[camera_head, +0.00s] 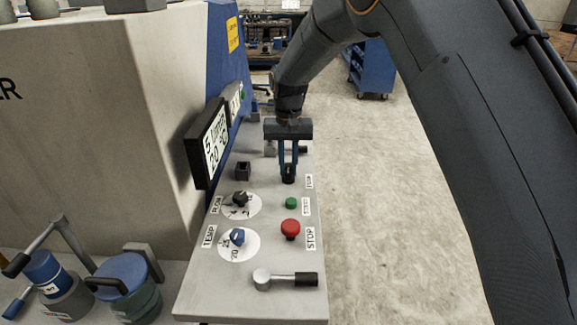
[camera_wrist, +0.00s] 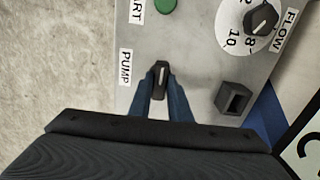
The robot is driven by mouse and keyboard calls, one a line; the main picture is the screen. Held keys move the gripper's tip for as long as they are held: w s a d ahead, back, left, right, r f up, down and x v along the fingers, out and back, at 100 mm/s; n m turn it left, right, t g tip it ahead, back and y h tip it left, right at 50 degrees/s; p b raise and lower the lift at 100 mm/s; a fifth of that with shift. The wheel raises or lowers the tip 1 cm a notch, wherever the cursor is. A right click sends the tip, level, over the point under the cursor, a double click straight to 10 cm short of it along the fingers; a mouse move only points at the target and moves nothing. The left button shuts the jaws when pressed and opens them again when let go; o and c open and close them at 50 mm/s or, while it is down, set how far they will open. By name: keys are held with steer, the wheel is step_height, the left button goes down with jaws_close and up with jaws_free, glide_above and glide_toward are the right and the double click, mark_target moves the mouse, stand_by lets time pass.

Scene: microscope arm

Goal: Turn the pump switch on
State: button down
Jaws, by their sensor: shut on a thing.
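The pump switch (camera_wrist: 161,80) is a small black knob with a light pointer line, beside the PUMP label (camera_wrist: 125,67) on the grey control panel. In the head view the pump switch (camera_head: 288,180) sits at the panel's right side, beyond the green button. My gripper (camera_head: 288,170) points down at it from above. In the wrist view my gripper's (camera_wrist: 161,92) two blue fingers stand on either side of the knob and are shut on it. The lower part of the knob is hidden between the fingers.
The panel (camera_head: 200,294) also carries a green START button (camera_head: 291,203), a red STOP button (camera_head: 290,228), a FLOW dial (camera_head: 240,199), a blue TEMP dial (camera_head: 238,237), a lever (camera_head: 292,279) and a black square socket (camera_head: 243,170). A display (camera_head: 209,145) stands left. Floor to the right is clear.

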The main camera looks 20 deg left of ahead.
mark_target(288, 167)
steer(key=shift+w+a+r, duration=0.1)
steer(key=shift+r, duration=0.05)
stand_by(0.3)
steer(key=c, duration=1.6)
jaws_free()
steer(key=shift+c, duration=0.2)
step_height(288, 167, up, 8)
steer(key=shift+f+b, duration=0.15)
steer(key=shift+b, duration=0.95)
